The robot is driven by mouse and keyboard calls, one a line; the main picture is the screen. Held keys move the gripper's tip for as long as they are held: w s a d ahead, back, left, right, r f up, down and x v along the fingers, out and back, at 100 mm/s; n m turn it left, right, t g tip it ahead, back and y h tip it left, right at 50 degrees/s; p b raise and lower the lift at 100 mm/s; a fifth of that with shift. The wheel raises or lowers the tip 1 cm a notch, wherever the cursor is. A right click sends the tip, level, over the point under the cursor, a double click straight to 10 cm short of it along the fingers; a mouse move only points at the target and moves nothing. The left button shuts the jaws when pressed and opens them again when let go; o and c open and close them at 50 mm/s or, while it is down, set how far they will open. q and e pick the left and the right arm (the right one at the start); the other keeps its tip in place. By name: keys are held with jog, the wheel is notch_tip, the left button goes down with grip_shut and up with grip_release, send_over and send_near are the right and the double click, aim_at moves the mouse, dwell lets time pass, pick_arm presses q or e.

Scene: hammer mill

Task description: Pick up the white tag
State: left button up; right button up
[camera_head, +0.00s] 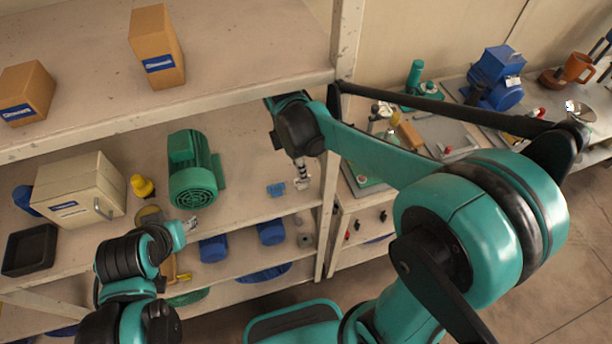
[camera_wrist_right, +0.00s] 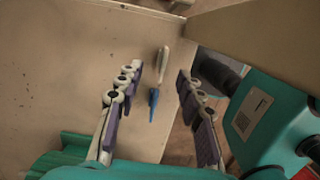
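No white tag stands out for certain. In the right wrist view a narrow pale piece (camera_wrist_right: 162,58) shows between the fingertips, close to a blue piece (camera_wrist_right: 153,103); I cannot tell whether the pale piece is the tag. My right gripper (camera_wrist_right: 159,74) is open, with one finger on each side of these pieces and touching neither. In the head view my right gripper (camera_head: 301,180) points down over the shelf, right of a small blue item (camera_head: 276,189). My left gripper (camera_head: 189,226) is small and partly hidden by its wrist, in front of the shelf edge.
A green motor (camera_head: 194,176) stands on the middle shelf, left of my right gripper. A cream box (camera_head: 80,190), a yellow item (camera_head: 142,187) and a black tray (camera_head: 30,250) are farther left. The upper shelf (camera_head: 240,50) and a shelf post (camera_head: 335,150) are close to my right arm.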

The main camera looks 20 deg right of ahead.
aim_at(302, 184)
jog(key=f, duration=0.2)
jog(key=f+b, duration=0.1)
jog(key=f, duration=0.1)
jog(key=f+b, duration=0.1)
jog(key=f, duration=0.1)
jog(key=shift+s+d+f, duration=0.2)
jog(key=shift+d+f, duration=0.15)
jog(key=shift+c, duration=0.3)
jog(key=c, duration=0.8)
